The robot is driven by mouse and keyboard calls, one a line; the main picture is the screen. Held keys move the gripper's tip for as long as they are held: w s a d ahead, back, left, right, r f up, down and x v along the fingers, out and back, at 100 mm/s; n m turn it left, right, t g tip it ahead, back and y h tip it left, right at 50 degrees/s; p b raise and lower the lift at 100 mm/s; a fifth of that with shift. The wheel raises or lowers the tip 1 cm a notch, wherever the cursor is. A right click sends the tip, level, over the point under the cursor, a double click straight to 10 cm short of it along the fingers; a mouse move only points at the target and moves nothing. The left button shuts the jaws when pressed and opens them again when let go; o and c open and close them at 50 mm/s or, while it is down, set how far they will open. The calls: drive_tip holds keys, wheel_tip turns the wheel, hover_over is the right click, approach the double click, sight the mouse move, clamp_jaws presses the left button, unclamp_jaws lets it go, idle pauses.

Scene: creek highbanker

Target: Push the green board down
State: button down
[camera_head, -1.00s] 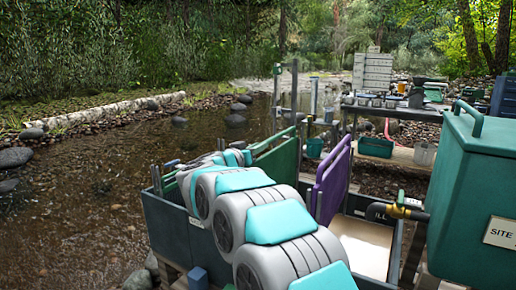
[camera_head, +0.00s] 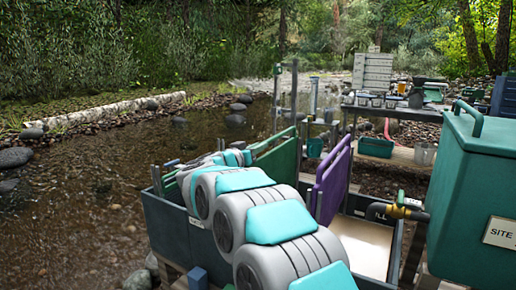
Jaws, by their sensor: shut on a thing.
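The green board (camera_head: 278,160) stands upright and slanting across the grey trough, behind my arm. Its top edge and upper face show, and its lower part is hidden by my arm and the trough. My grey and teal arm reaches from the bottom of the picture up and away to the board's left side. The far end of my arm is close by the left end of the board. My gripper's fingers are hidden behind my own arm links, and I cannot see where they touch.
A purple board (camera_head: 331,187) stands upright right of the green one. A brass valve (camera_head: 402,208) and a large green tank (camera_head: 474,195) are close on the right. A bench (camera_head: 392,110) with containers stands behind. The creek (camera_head: 85,215) is open on the left.

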wheel_tip(320, 180, down, 14)
drive_tip(key=shift+f, duration=0.15)
idle(0.4)
drive_tip(key=c, duration=0.8)
unclamp_jaws()
drive_tip(key=v, duration=0.7)
drive_tip(key=shift+s+a+b, duration=0.15)
drive_tip(key=shift+s+b, duration=0.15)
drive_tip(key=shift+s, duration=0.05)
idle(0.4)
